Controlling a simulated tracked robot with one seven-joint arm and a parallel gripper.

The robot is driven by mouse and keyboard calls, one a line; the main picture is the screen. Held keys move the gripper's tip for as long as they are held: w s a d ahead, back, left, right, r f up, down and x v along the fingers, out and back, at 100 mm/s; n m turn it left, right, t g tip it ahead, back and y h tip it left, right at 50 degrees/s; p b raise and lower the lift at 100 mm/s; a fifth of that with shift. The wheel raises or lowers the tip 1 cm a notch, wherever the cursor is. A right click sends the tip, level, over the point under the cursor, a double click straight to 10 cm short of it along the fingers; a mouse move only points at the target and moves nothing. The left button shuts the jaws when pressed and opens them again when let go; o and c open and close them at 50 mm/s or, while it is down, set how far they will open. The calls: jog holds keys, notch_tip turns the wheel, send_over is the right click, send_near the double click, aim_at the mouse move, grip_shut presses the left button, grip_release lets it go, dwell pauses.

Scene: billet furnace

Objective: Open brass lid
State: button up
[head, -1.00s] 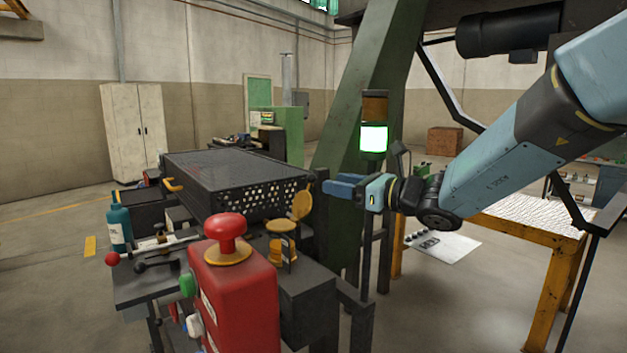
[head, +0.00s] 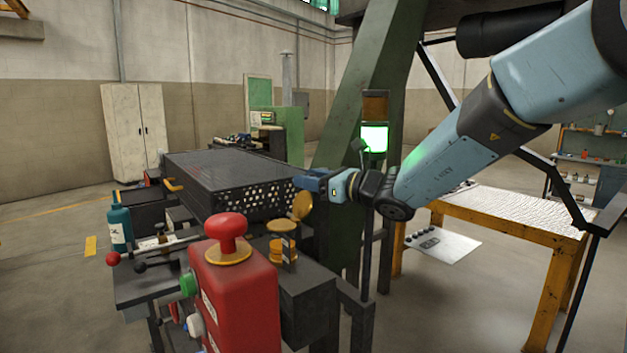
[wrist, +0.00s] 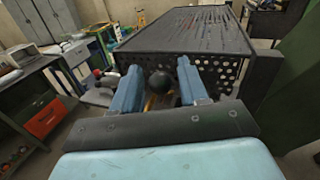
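A round brass lid (head: 302,206) stands tilted up near a small brass-coloured fitting (head: 276,247) on the dark bench, just behind the red housing. My gripper (head: 306,184) is just above the brass lid in the head view, pointing left toward the perforated box. In the wrist view my gripper (wrist: 158,75) has its two blue fingers clearly apart. A dark ball (wrist: 160,82) shows between them, with a yellowish part below it. I cannot tell whether either touches a finger. The gripper palm hides what is lower down.
A black perforated box (head: 215,180) stands behind the fitting. A red housing with a red mushroom button (head: 226,227) stands in front. Ball-ended levers (head: 113,258) are at left. A green-lit stack light (head: 373,138) and a green column (head: 350,110) rise near my arm.

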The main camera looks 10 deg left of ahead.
grip_shut()
dwell(0.3)
jog(key=shift+w+d, duration=0.1)
jog(key=shift+d, duration=0.05)
